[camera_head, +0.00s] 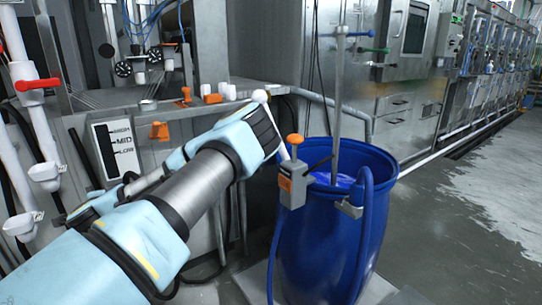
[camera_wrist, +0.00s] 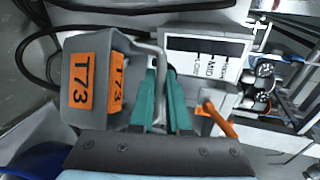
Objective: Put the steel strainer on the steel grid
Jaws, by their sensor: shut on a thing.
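In the wrist view, the teal fingers of my gripper (camera_wrist: 164,103) are closed around the thin steel handle of a grey steel vessel, which I take for the steel strainer (camera_wrist: 105,108). Orange T73 labels mark it. It hangs to the left of the fingers, and its inside is only partly visible. In the head view my arm hides the gripper and the strainer. The steel grid (camera_head: 118,98) appears to be the slatted metal surface at the back left, above the level gauge. My arm is in front of and below it.
Small white caps and a metal cup (camera_head: 148,104) line the ledge.

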